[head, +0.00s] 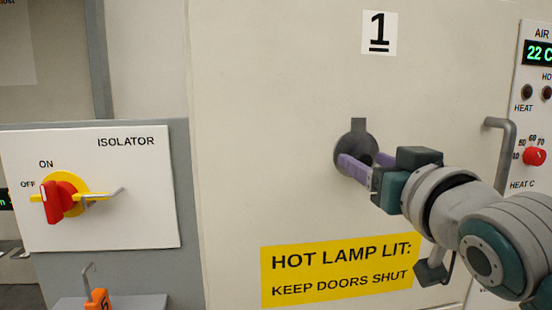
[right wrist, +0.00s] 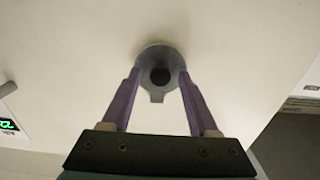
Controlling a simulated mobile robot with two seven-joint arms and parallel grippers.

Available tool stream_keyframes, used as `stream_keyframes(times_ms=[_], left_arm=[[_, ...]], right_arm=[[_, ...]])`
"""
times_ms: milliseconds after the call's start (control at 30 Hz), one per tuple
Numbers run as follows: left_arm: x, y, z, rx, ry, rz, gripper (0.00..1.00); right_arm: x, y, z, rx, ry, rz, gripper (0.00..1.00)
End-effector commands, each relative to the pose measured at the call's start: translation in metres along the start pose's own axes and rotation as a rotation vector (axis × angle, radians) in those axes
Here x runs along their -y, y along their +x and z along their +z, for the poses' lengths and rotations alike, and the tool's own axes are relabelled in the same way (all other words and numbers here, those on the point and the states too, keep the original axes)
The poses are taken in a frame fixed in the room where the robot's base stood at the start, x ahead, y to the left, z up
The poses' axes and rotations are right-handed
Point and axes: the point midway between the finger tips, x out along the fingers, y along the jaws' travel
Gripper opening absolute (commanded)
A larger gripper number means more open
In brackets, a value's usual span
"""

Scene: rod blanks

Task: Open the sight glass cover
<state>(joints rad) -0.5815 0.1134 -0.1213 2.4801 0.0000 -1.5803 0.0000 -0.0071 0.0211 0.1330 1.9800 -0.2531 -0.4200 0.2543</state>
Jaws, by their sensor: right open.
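The sight glass cover (head: 352,142) is a round grey piece with a short upright tab, on the pale door (head: 260,130) below the number 1. It also shows in the right wrist view (right wrist: 157,93), with a dark round centre; I cannot tell whether that is a knob or an opening. My right gripper (head: 364,162) is open, its purple fingers reaching to the cover. In the right wrist view its fingertips (right wrist: 159,76) stand either side of the dark centre. I cannot tell whether they touch the cover. My left gripper is not in view.
A grey door handle (head: 507,150) stands out right of my gripper, near a control panel (head: 528,107). A yellow hot lamp sign (head: 340,270) is below. At the left are the isolator panel (head: 125,205) with a red switch (head: 50,203) and an orange padlock (head: 98,301).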

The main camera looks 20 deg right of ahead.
Motion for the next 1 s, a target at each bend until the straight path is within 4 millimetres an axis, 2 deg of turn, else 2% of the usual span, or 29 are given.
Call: stream_keyframes(times_ms=[233, 767, 1000], left_arm=[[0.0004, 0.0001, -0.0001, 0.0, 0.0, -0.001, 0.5], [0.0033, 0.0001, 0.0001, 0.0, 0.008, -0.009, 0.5], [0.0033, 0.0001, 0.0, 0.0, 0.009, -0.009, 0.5]], right_arm=[[-0.0001, 0.0012, -0.0003, -0.001, 0.0, 0.0, 0.6], [0.0, 0.0008, -0.0002, -0.001, 0.0, 0.0, 0.02], [0.0001, 0.0008, -0.0002, -0.001, 0.0, 0.0, 0.0]])
